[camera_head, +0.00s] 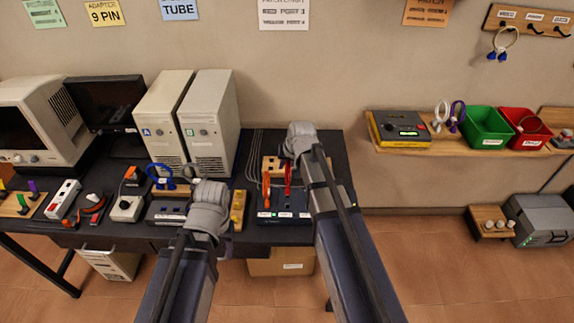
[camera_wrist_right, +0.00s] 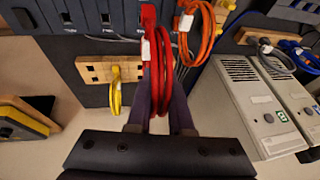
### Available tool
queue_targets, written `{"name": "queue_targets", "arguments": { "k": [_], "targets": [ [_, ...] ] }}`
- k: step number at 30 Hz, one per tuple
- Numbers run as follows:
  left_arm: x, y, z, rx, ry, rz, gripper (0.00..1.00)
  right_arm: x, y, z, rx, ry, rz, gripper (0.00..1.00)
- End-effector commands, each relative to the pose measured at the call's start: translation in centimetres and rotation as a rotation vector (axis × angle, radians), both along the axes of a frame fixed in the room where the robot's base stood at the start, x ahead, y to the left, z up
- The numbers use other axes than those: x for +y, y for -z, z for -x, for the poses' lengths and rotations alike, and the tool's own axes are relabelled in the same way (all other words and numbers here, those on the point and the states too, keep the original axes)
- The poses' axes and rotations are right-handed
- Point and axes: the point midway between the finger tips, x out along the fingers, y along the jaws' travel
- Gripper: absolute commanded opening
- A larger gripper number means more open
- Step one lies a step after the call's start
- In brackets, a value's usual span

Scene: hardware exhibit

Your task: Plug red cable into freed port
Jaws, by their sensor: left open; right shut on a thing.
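My right gripper (camera_wrist_right: 160,118) is shut on the red cable (camera_wrist_right: 163,70), a looped bundle with a white tag. In the head view, the red cable (camera_head: 288,176) hangs beside my right gripper (camera_head: 298,150), over the dark port panel (camera_head: 296,218). In the right wrist view the port panel (camera_wrist_right: 100,20) is along the top, and the red cable's far end reaches in front of it. I cannot tell whether it touches a port. An orange cable (camera_head: 266,188) stands at the panel, left of the red one. My left gripper (camera_head: 207,205) is open, left of the panel; its fingertips are mostly hidden.
A wooden block (camera_wrist_right: 110,70) with a yellow cable (camera_wrist_right: 115,92) lies near the panel. Two beige computer towers (camera_head: 212,120) stand behind my left gripper. A wall shelf (camera_head: 440,148) with bins is at right.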

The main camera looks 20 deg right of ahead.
Motion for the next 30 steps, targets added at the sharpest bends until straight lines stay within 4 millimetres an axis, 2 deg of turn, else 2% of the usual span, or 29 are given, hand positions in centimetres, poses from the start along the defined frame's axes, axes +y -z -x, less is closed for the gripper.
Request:
{"name": "queue_targets", "arguments": {
  "k": [18,30],
  "targets": [
    [0.0,5.2,0.0,0.000,-0.002,0.000,0.54,0.0,5.2,0.0,0.000,0.001,0.000,0.00],
    [0.0,5.6,0.0,0.000,-0.002,0.000,0.54,0.0,5.6,0.0,0.000,0.001,0.000,0.00]
  ]
}}
